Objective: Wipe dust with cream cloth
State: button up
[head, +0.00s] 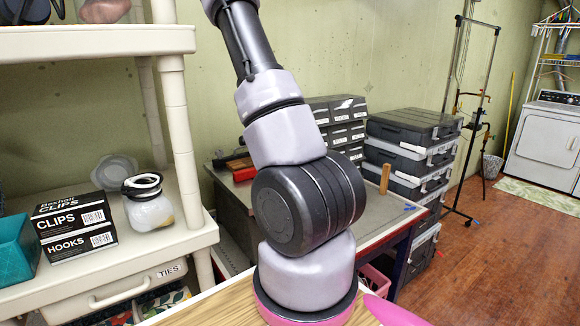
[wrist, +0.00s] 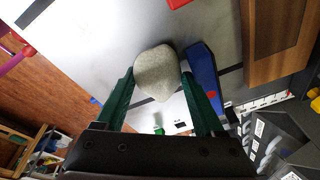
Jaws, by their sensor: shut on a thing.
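The cream cloth (wrist: 157,73) looks like a pale, speckled, rounded wad in the wrist view. My gripper (wrist: 158,82) has its two green fingers on either side of it and is shut on it. Below it in the wrist view is a grey tabletop (wrist: 110,45); I cannot tell whether the cloth touches it. The workbench top (head: 370,206) shows partly behind my arm in the head view. No dust can be made out clearly. My gripper is outside the head view.
A blue item (wrist: 203,75) lies close beside the right finger, with a brown wooden piece (wrist: 275,40) further right. Grey stacked cases (head: 410,150) stand right of the bench. Left is a cream shelf (head: 100,262) with a black clips box (head: 75,225) and a jar (head: 148,205).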

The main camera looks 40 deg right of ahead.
jog(key=r, duration=0.2)
jog(key=shift+w+r, duration=0.2)
jog(key=shift+r, duration=0.15)
jog(key=shift+s+r, duration=0.1)
jog(key=shift+r, duration=1.55)
jog(key=shift+r, duration=1.5)
